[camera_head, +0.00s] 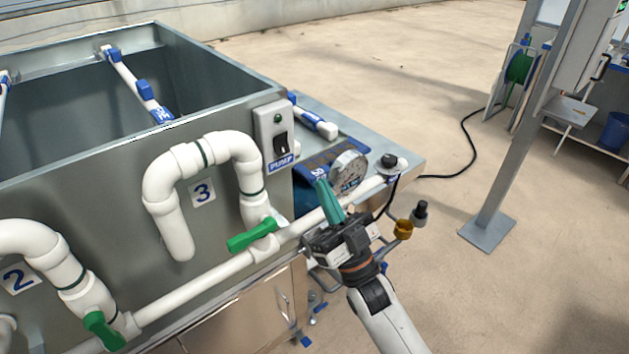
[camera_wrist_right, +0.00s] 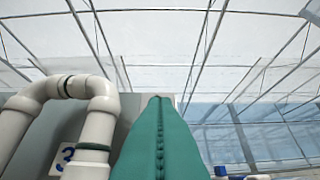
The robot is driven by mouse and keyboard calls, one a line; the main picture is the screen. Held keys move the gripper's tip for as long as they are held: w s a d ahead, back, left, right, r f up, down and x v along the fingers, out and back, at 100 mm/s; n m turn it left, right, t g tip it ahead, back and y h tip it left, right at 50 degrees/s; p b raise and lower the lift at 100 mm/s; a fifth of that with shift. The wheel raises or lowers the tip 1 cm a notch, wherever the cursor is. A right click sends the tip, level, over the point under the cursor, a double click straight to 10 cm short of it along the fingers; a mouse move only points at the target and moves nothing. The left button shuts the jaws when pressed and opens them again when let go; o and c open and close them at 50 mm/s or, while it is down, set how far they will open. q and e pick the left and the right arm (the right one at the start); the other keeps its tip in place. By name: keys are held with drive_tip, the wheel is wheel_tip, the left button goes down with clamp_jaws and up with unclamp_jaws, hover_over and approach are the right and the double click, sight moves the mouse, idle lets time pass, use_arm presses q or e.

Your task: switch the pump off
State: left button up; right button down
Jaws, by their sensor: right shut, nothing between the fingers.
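The pump switch box (camera_head: 263,125) is a pale plate on the corner of the metal tank (camera_head: 226,118). It carries a dark green round lamp (camera_head: 278,118), a black switch lever (camera_head: 281,146) and a blue PUMP label (camera_head: 281,163). Which way the lever is set is hard to tell. My right gripper (camera_head: 321,184) has teal fingers, shut and empty, below and right of the switch box and apart from it. In the right wrist view the shut fingers (camera_wrist_right: 158,130) point up and hide most of what lies behind them. My left gripper is not in view.
White pipes with green valve handles (camera_head: 252,235) run along the tank front, close left of my right gripper. A black cable (camera_head: 465,150) crosses the floor. A metal post (camera_head: 512,150) stands right; floor between is clear.

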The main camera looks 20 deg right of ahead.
drive_tip(key=shift+s+d+f+b, duration=0.25)
drive_tip(key=shift+s+f, duration=0.25)
drive_tip(key=shift+s, duration=0.3)
drive_tip(key=shift+s+d+f+b, duration=0.25)
drive_tip(key=shift+s+f, duration=0.25)
drive_tip(key=shift+s, duration=0.25)
drive_tip(key=shift+f, duration=0.1)
